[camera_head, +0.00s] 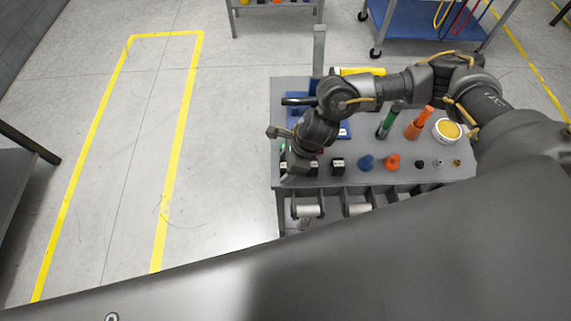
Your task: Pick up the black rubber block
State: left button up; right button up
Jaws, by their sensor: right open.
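Small black blocks stand in the front row on the grey cart top; one (338,166) is in clear view with a pale mark on its face. Another black block (313,168) is just left of it, right beside my right gripper and partly covered. I cannot tell which of them is rubber. My right gripper (291,173) points down at the cart's front left corner, open, with its fingertips small and partly hidden. I see nothing held in it. My left gripper is out of view.
The grey cart (440,173) also carries a blue piece (366,162), an orange piece (392,162), a green-and-black tool (388,123), an orange tool (419,122) and a white tub (447,130). White rolls (308,211) hang at its front. Open floor lies left.

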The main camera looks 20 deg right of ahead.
jog(key=shift+f, duration=0.1)
jog(key=shift+c, duration=0.2)
jog(key=c, duration=1.2)
jog(key=shift+r+b, duration=0.45)
jog(key=shift+r, duration=0.25)
jog(key=shift+r+b, duration=0.4)
jog(key=shift+r, duration=0.45)
jog(key=s+r+p, duration=0.2)
jog(key=s+r, duration=0.1)
jog(key=s, duration=0.1)
jog(key=s+a+r+p, duration=0.1)
jog(key=s+r+p, duration=0.2)
jog(key=s, duration=0.2)
jog(key=s+a+r+p, duration=0.1)
jog(key=s+r+p, duration=0.1)
jog(key=s+r, duration=0.2)
jog(key=shift+s+p, duration=0.3)
jog(key=shift+s, duration=0.15)
